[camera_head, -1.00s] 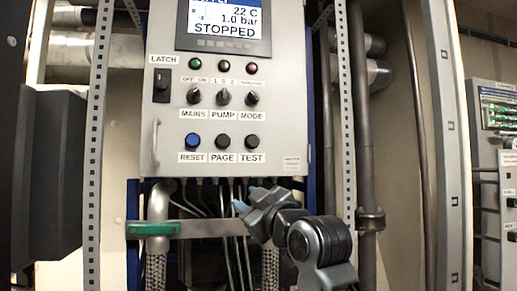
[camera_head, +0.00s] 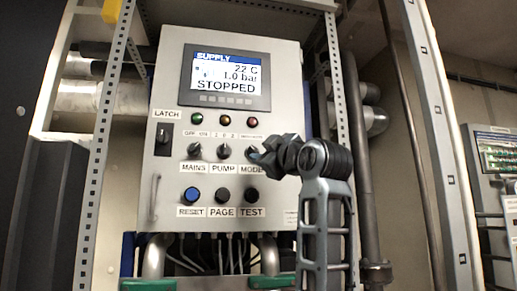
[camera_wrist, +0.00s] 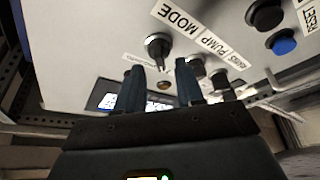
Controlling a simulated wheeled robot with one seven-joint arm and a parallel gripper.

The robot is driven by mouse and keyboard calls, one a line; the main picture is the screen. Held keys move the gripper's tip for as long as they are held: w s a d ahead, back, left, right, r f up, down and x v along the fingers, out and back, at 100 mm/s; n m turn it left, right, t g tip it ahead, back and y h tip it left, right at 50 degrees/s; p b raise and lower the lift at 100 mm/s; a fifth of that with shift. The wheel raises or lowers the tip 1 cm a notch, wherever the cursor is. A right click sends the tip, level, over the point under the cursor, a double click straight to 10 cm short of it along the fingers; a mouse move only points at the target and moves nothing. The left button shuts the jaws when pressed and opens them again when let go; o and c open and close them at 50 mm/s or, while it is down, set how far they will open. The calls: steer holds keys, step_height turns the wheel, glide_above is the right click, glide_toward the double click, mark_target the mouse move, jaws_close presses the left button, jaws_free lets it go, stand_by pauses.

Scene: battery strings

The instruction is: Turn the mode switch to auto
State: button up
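The mode switch (camera_wrist: 158,45) is a black rotary knob beside its MODE label on the grey control panel (camera_head: 172,215). In the head view my gripper (camera_head: 257,156) is in front of the knob and largely hides it. In the wrist view the panel looks turned over, and the knob shows beyond my two dark fingers. The fingers (camera_wrist: 161,80) are apart with nothing between them, and the knob lies ahead of the gap, not visibly touched. The knob's exact pointing direction and its small position label are too small to read.
The pump switch (camera_head: 224,151) and mains switch (camera_head: 194,150) sit left of my gripper. Below are the blue reset button (camera_head: 192,195) and two black buttons. The screen (camera_head: 227,77) reads STOPPED. A perforated metal post (camera_head: 336,80) stands right of the panel.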

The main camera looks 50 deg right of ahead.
mark_target(256, 152)
steer(key=shift+p+x, duration=0.3)
steer(key=shift+x, duration=1.25)
jaws_close()
